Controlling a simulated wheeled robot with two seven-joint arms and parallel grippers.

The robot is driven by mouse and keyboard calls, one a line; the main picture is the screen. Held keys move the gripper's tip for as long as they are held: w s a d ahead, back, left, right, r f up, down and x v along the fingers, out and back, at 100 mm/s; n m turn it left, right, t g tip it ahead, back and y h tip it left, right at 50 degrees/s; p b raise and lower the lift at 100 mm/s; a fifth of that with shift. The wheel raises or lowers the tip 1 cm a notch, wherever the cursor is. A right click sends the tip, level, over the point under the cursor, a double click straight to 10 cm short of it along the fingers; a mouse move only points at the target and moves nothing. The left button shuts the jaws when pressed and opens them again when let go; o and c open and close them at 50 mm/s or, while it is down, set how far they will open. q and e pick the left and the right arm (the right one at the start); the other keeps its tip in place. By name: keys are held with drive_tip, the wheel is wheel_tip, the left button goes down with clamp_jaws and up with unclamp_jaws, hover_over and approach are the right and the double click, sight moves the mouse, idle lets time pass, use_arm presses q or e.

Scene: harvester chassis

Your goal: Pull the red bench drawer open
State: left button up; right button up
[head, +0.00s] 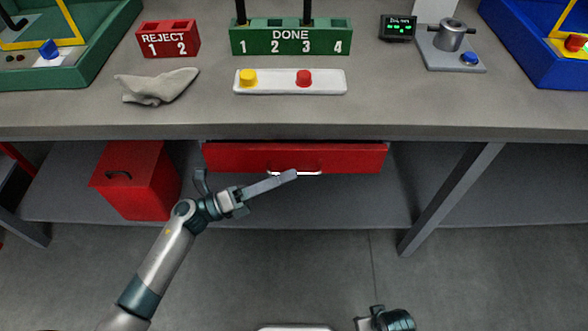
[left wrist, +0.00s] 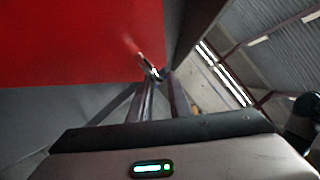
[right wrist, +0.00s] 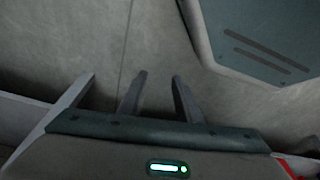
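The red bench drawer (head: 240,158) sits under the worktop and looks closed or nearly so. Its pale bar handle (head: 310,173) is at the middle of the front's lower edge. My left gripper (head: 293,175) reaches in from the left, its fingertips at the handle. In the left wrist view the fingers stand close together with the handle (left wrist: 149,66) at their tips, seemingly between them; the red front (left wrist: 70,40) fills the upper left. My right gripper (head: 365,322) is low in the head view. In the right wrist view its fingers (right wrist: 158,76) are apart and empty above the floor.
A red bin (head: 130,190) stands on the lower shelf (head: 330,205), left of my left gripper. A slanted bench leg (head: 450,200) is to the right. On the worktop (head: 420,105) are a grey cloth (head: 157,86), a white tray (head: 275,88) and a green rack (head: 290,38).

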use_arm(q)
drive_tip(key=shift+x, duration=1.3)
use_arm(e)
drive_tip(key=shift+s+f, duration=0.15)
drive_tip(key=shift+f, duration=0.5)
use_arm(q)
clamp_jaws()
drive_tip(key=shift+s, duration=0.1)
